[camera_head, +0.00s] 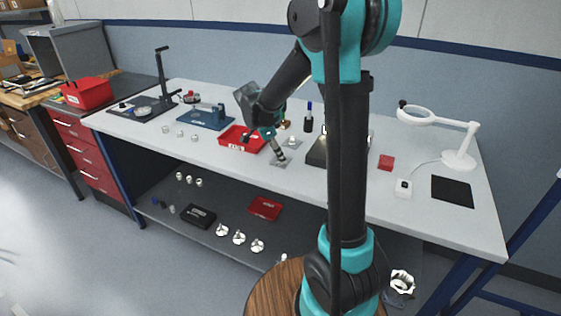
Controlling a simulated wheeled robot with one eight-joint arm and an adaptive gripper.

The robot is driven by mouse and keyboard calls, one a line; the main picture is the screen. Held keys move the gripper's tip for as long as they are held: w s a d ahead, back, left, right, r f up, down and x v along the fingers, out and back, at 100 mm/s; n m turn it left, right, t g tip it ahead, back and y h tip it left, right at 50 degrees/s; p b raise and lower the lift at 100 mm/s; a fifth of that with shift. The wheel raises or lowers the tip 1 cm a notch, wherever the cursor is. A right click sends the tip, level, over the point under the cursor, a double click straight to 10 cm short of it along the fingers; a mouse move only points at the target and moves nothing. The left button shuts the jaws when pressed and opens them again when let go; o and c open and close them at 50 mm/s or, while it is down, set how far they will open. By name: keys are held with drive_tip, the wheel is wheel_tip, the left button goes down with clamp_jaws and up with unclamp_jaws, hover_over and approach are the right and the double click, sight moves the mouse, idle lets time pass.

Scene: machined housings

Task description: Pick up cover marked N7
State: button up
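No marking N7 is legible, so I cannot tell which part is the cover. Several small silver parts (180,132) stand on the left half of the white bench (340,188). Another small silver part (292,142) is just right of my gripper. My gripper (278,151) points down over the middle of the bench, right of a red tray (238,138). A dark banded cylindrical shape is at its end, above a flat grey plate (282,163). The fingers are too small to tell whether they are open or shut, or whether they hold anything.
A blue fixture (205,118) and a black stand (162,75) are at the bench's left. My arm hides part of the bench. The lower shelf holds several silver parts (239,237).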

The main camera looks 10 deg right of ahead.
clamp_jaws()
drive_tip(key=shift+r, duration=0.1)
